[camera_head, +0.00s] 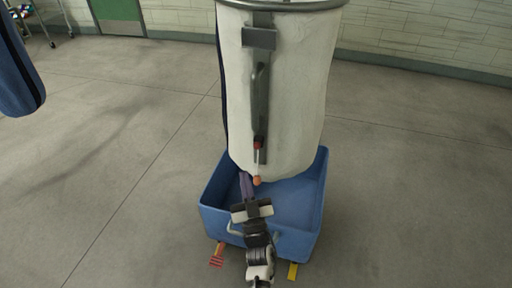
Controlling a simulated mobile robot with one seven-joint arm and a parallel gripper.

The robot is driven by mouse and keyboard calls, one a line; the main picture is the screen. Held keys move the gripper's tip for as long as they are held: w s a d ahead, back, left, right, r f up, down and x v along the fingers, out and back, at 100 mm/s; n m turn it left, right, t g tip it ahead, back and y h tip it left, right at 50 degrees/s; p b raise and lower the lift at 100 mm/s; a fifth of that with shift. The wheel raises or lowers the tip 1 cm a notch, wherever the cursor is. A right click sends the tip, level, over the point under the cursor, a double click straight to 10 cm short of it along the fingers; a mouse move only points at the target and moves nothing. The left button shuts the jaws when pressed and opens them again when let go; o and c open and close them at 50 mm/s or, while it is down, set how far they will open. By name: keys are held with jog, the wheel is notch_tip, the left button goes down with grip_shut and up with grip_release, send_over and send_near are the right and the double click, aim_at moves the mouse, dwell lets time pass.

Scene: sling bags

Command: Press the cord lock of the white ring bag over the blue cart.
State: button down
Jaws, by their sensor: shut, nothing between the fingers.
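The white ring bag (296,90) hangs from a metal ring (285,5) at the top of the view. Its lower end reaches down to the blue cart (315,220). A grey strap runs down the bag's front. The cord lock (258,142), small and dark red, is on the strap's lower part. A pale cord hangs below it and ends in an orange bead (257,181). My gripper (246,177) is shut and empty, below the cord lock and just left of the bead. Whether it touches the bag is not clear.
A dark blue bag (18,70) hangs at the far left. A metal trolley (40,22) stands at the back left. Striped red (217,255) and yellow (293,271) pieces show at the cart's front base. The floor on both sides is clear.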

jog(key=w+d, duration=0.2)
jog(key=w, duration=0.6)
jog(key=shift+d+b, duration=0.35)
jog(key=shift+b, duration=0.1)
jog(key=shift+w, duration=0.2)
dwell(1.5)
jog(key=shift+w+d, duration=0.1)
jog(key=shift+w, duration=0.2)
jog(key=shift+w+d, duration=0.2)
jog(key=shift+w, duration=0.3)
dwell(0.7)
jog(key=shift+s, duration=0.15)
jog(key=shift+s+a, duration=0.3)
jog(key=shift+s, duration=0.5)
jog(key=s, duration=0.1)
jog(key=s+a, duration=0.1)
jog(key=s, duration=0.1)
jog(key=s+p, duration=0.1)
jog(key=shift+s+a, duration=0.3)
jog(key=shift+s, duration=0.1)
